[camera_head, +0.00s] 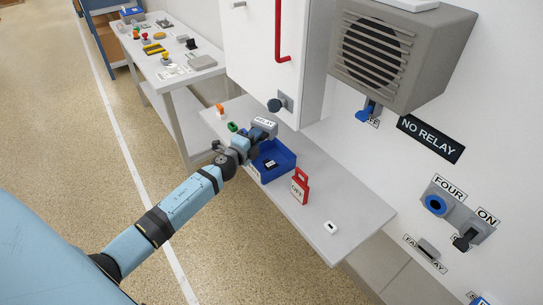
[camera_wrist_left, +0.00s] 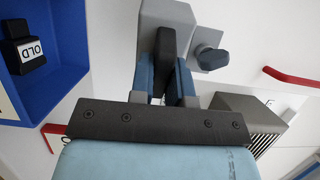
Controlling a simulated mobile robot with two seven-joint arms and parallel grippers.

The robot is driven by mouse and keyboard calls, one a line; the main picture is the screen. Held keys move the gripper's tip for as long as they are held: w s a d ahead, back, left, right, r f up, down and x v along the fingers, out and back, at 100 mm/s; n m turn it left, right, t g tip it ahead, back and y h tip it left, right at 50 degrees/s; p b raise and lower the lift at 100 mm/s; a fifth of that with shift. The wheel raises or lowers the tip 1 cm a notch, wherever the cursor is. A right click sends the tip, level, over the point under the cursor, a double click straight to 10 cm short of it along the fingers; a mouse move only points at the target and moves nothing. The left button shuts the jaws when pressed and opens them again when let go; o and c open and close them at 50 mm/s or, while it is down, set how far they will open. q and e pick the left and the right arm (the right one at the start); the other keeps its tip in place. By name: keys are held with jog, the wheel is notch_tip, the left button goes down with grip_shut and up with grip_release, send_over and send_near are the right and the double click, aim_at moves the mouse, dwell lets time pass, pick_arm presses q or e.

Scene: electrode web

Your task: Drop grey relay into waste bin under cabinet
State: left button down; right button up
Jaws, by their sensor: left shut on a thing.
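The grey relay (camera_head: 264,125) has a white label reading "RELAY" in the head view. My left gripper (camera_head: 252,137) is shut on it. In the wrist view the left gripper's fingers (camera_wrist_left: 166,82) grip a dark part below the relay's grey body (camera_wrist_left: 168,14). The blue waste bin (camera_head: 288,153) stands on the grey shelf under the white cabinet. Its wall also shows at the upper left of the wrist view (camera_wrist_left: 72,45). A black block marked "OLD" (camera_wrist_left: 26,53) lies in the bin. The relay appears beside the bin's far left corner; its height cannot be told. My right gripper is not in view.
The white cabinet (camera_head: 256,45) with a red handle (camera_head: 279,30) and a dark blue knob (camera_head: 275,104) hangs close above. A red "OFF" tag (camera_head: 300,187) stands right of the bin. Orange (camera_head: 220,109) and green (camera_head: 232,127) pieces lie left. The shelf's right end is mostly clear.

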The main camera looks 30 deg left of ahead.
pick_arm(q)
notch_tip(320, 180, down, 6)
jog(key=b, duration=0.5)
jog(key=shift+s+r, duration=0.1)
jog(key=shift+r, duration=0.05)
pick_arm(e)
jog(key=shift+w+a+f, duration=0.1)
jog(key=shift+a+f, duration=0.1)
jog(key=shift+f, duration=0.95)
pick_arm(q)
jog(key=c, duration=1)
grip_release()
jog(key=s, duration=1.3)
jog(key=shift+s, duration=0.4)
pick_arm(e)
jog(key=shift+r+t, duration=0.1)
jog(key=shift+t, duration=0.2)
